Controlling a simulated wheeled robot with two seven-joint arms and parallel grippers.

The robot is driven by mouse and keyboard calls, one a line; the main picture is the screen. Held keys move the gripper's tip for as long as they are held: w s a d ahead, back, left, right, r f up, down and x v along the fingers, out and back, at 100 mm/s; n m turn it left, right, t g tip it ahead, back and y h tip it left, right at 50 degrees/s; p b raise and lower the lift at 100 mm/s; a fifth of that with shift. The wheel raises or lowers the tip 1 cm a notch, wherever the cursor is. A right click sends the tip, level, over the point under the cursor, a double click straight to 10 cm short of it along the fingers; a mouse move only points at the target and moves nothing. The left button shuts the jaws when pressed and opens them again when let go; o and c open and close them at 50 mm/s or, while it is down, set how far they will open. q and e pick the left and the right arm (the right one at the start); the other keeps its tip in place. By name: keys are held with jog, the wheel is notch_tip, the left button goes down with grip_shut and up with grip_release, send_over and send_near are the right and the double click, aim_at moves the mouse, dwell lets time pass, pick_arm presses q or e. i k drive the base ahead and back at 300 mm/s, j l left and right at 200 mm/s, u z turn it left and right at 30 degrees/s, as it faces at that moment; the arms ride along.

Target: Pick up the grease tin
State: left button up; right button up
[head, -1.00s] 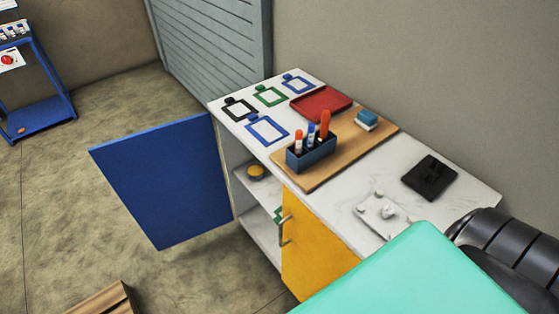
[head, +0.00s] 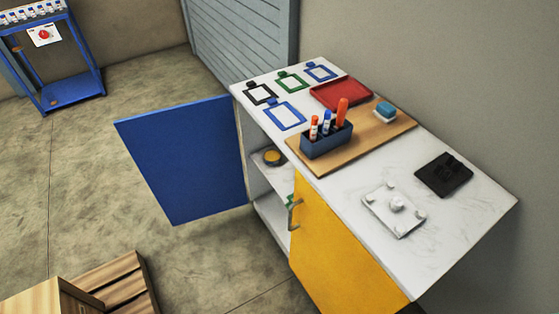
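A small round tin (head: 273,157), yellow on top with a dark side, sits on the upper shelf inside the cabinet (head: 460,232); it looks like the grease tin. The cabinet's blue door (head: 185,160) stands wide open to the left, so the tin shows through the opening. The yellow door (head: 340,250) covers the front to the right of it. Neither of my grippers is in view.
On the cabinet top are several clipboards (head: 285,115), a red tray (head: 340,93), a marker holder (head: 327,141) on a wooden board (head: 372,140), a white plate (head: 394,212) and a black block (head: 444,174).

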aim_at(271, 158)
jog(key=i+j+z, duration=0.95)
jog(key=j+z, duration=0.15)
